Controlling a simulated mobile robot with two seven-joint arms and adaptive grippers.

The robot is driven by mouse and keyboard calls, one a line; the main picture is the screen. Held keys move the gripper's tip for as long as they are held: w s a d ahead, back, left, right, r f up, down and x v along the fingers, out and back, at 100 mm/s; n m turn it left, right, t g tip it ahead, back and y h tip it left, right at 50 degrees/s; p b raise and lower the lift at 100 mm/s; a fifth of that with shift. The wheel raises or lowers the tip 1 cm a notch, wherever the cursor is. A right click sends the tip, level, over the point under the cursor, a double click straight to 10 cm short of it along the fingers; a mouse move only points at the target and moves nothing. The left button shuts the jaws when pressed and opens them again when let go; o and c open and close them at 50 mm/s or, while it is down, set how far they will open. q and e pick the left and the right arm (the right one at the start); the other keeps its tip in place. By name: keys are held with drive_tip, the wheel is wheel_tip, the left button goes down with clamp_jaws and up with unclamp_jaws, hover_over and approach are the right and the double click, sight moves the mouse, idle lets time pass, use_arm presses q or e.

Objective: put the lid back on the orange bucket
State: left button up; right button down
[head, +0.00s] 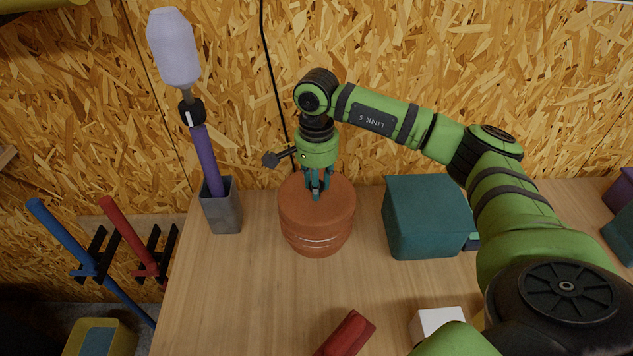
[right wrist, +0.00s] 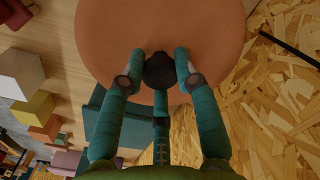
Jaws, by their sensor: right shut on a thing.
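The orange bucket (head: 316,243) stands upright on the wooden bench near the back wall. Its round orange lid (head: 335,205) is at the bucket's top, level and lined up with it. I cannot tell whether the lid is fully seated. My right gripper (head: 317,194) points straight down at the middle of the lid. In the right wrist view my right gripper (right wrist: 160,68) is shut on the lid's dark knob (right wrist: 159,72), with the orange lid (right wrist: 160,28) filling the view beyond. The bucket's inside is hidden. My left gripper is not in view.
A grey holder (head: 222,212) with a purple-handled tool stands left of the bucket. A teal box (head: 428,222) stands to the right. A red object (head: 346,334) and a white box (head: 436,322) lie in front. The bench (head: 235,290) is clear at front left. The wall is close behind.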

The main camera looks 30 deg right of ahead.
drive_tip(key=shift+f+b, duration=0.15)
drive_tip(key=shift+b, duration=0.3)
idle(1.0)
idle(0.3)
drive_tip(key=c, duration=0.8)
unclamp_jaws()
drive_tip(key=shift+c, duration=0.2)
drive_tip(key=o, duration=0.5)
drive_tip(key=shift+r+p, duration=2.15)
drive_tip(key=shift+r, duration=1.4)
